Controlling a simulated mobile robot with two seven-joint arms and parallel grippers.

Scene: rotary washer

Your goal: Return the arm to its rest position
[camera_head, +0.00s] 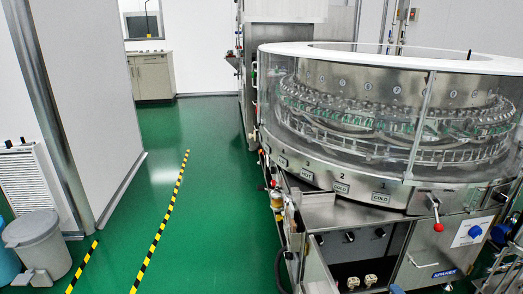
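Neither of my grippers shows in the head view, and no part of my arms can be made out. The rotary washer (330,185) fills the right side, a round steel machine with a clear guard and a white top ring. A lever with a red knob (438,226) sticks out at its front right. A blue knob (475,231) sits on a white panel to the right of it.
Green floor (215,190) lies open in the middle, crossed by yellow-black tape (160,228). A grey pedal bin (37,242) stands at the lower left by a white wall (85,90). A cabinet (151,76) stands at the back.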

